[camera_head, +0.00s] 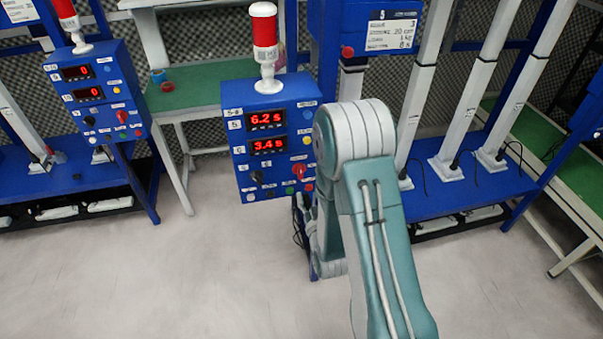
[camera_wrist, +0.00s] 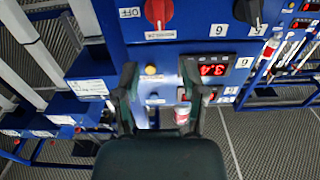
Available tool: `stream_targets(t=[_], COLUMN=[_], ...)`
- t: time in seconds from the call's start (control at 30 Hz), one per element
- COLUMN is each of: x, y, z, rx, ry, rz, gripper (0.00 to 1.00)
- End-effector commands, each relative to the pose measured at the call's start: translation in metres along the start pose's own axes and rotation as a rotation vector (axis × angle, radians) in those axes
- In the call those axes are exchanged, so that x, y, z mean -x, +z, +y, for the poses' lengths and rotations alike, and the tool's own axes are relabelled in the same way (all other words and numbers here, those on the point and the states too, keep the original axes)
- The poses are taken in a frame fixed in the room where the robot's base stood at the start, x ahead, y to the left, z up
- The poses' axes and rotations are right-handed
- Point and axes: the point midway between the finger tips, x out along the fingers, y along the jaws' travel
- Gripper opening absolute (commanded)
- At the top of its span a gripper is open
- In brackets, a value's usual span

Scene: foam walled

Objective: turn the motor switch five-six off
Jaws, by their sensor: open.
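The blue control box (camera_head: 241,150) marked 5-6 stands at the middle of the head view, with two lit red displays. Its red knob (camera_head: 299,171) is at the lower right of its face, close to my arm. In the wrist view a red rotary knob (camera_wrist: 158,12) shows at the top edge, partly cut off, with a label below it and an OFF label (camera_wrist: 130,12) to its left. My gripper (camera_wrist: 160,68) is open and empty, its two fingers pointing at the panel below the red knob. In the head view my arm hides the gripper.
A black knob (camera_wrist: 248,10) is right of the red one in the wrist view. A red beacon (camera_head: 265,35) stands on the box. Another similar box (camera_head: 97,92) is at left. A green-topped table (camera_head: 185,93) is behind; the front floor is clear.

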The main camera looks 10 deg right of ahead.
Motion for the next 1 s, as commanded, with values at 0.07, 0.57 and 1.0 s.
stream_targets(t=[0.07, 0.57, 1.0], x=[-0.011, -0.093, -0.103], y=[-0.001, -0.001, -0.001], z=[0.000, 0.000, 0.000], rx=[0.000, 0.000, 0.000], ry=[0.000, 0.000, 0.000], rz=[0.002, 0.000, -0.001], gripper=[0.54, 0.54, 0.36])
